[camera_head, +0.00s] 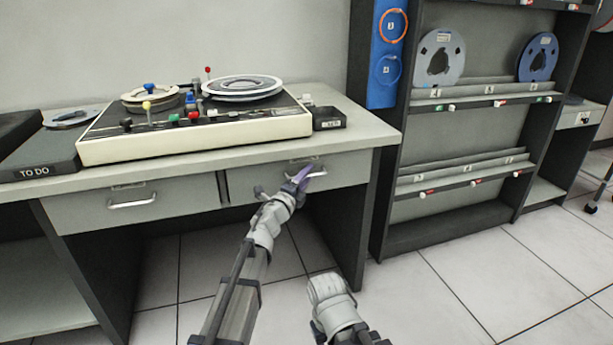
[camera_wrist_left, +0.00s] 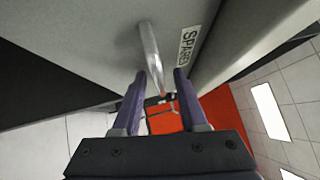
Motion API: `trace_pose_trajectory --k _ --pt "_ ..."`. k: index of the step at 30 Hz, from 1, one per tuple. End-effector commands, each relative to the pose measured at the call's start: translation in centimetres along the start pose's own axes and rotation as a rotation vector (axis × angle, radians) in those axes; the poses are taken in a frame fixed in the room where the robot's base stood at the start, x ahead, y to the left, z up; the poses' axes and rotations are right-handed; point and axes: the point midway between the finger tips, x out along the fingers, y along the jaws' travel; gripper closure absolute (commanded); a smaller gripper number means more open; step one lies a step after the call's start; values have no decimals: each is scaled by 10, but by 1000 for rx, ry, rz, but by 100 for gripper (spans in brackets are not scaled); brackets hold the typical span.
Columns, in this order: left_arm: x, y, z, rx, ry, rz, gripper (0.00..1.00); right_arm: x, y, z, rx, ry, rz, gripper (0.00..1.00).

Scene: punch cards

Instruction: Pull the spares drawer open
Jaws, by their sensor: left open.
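The spares drawer (camera_head: 240,185) is the right-hand grey drawer under the desk top, and its front looks flush and shut. Its metal handle (camera_wrist_left: 150,52) and its SPARES label (camera_wrist_left: 188,47) show in the left wrist view. My left gripper (camera_head: 303,178) is at the drawer front, with its purple fingers open. In the left wrist view the near end of the handle lies between the two fingertips (camera_wrist_left: 160,76), nearer the left one. I cannot tell whether a finger touches it. My right arm shows at the bottom of the head view, but its gripper does not.
A second drawer (camera_head: 150,203) with its own handle is to the left. A tape machine (camera_head: 195,145) and a small black tray (camera_head: 328,119) stand on the desk. A dark rack (camera_head: 392,215) with reels stands at the right. The tiled floor in front is clear.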

Motion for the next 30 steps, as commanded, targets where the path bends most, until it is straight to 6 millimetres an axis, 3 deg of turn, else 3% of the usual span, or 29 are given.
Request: trace_pose_trajectory --k 5,16,30 --pt "-1 0 0 0 0 0 60 0 0 0 0 0 0 50" --pt "-1 0 0 0 0 0 100 0 0 0 0 0 0 50" --pt "-1 0 0 0 0 0 100 0 0 0 0 0 0 50"
